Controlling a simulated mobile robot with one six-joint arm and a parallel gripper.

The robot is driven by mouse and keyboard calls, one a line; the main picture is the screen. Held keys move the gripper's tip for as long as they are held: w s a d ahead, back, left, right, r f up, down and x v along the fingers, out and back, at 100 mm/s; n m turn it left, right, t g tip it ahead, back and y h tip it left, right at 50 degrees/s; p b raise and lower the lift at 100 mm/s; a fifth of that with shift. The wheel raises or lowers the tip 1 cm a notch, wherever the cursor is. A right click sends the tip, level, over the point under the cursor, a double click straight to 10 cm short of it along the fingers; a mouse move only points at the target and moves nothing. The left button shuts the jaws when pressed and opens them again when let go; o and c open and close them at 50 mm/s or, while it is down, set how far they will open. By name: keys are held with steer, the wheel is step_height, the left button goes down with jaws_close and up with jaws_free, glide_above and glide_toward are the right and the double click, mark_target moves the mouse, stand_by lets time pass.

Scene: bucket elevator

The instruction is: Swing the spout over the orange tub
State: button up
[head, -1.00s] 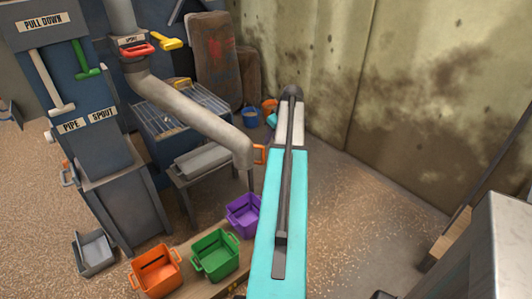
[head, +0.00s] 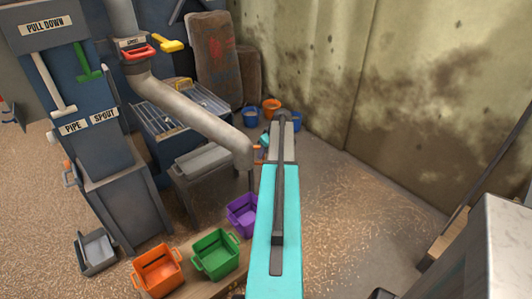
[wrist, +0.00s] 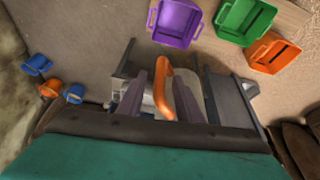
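The spout (head: 195,108) is a grey bent pipe coming down from the left column, its end near the purple tub (head: 243,217). An orange handle (head: 258,153) sits at the spout's end, partly hidden by my arm in the head view. In the wrist view the orange handle (wrist: 163,75) stands between the fingers of my gripper (wrist: 160,95), which look apart; contact cannot be told. The orange tub (head: 157,272) sits on a board at the front left and also shows in the wrist view (wrist: 273,53).
A green tub (head: 215,254) stands between the orange and purple tubs. A grey bench (head: 200,163) is under the spout. Small buckets (head: 271,106) stand at the back near the stained wall. A pale block (head: 502,245) is at the right.

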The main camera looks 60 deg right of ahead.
steer(key=shift+x, duration=1.1)
